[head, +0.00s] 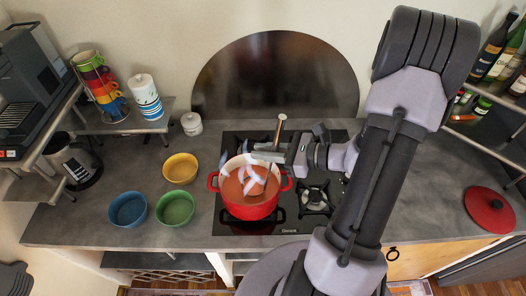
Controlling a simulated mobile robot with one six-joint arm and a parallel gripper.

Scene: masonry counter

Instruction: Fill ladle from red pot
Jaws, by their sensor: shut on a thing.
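The red pot (250,211) stands open on the black cooktop (230,236), with orange-red content inside and pale streaks, perhaps steam, over it. My gripper (270,153) is above the pot's back right rim, shut on the ladle's handle (281,126). The handle stands nearly upright, its copper-coloured end at the top. The handle's lower part runs down toward the pot. The ladle's bowl is hard to make out among the streaks and the content, so I cannot tell how full it is.
Yellow (180,168), blue (128,209) and green (175,207) bowls stand left of the cooktop. A red lid (490,210) lies far right. A white jar (191,124) stands at the back. A dark curved panel (275,75) rises behind the cooktop.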

